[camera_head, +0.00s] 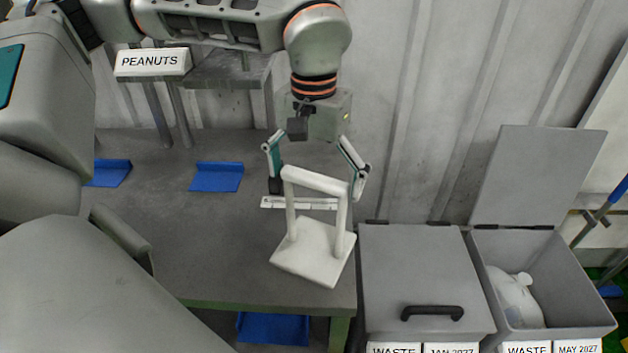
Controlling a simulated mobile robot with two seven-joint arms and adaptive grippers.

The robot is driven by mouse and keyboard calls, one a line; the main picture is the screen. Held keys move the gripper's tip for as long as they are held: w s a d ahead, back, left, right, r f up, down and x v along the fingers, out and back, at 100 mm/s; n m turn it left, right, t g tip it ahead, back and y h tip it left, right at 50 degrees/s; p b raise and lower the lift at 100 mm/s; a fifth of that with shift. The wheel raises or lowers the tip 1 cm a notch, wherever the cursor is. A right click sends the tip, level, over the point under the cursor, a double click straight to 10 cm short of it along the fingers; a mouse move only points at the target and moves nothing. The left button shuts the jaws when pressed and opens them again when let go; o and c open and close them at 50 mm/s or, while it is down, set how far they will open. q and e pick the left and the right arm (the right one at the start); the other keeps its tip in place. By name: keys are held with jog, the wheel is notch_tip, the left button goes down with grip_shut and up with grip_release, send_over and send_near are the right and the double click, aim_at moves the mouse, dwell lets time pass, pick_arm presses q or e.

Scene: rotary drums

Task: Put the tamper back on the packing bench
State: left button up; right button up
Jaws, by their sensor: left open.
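The white tamper (312,250), a square plate with two posts and a crossbar handle, stands upright on the grey packing bench (225,250), near its right end. My left gripper (316,190) comes down from above and is open. Its two fingers show to the left and right of the tamper's handle, close to the bar's ends. I cannot tell whether they touch it. My right gripper is not in view.
A peanuts sign (153,62) and blue holders (217,177) are at left. A corrugated wall is behind.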

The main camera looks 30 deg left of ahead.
pick_arm(q)
notch_tip(320, 180, up, 12)
jog(key=p, duration=0.1)
jog(key=shift+f, duration=0.1)
dwell(0.7)
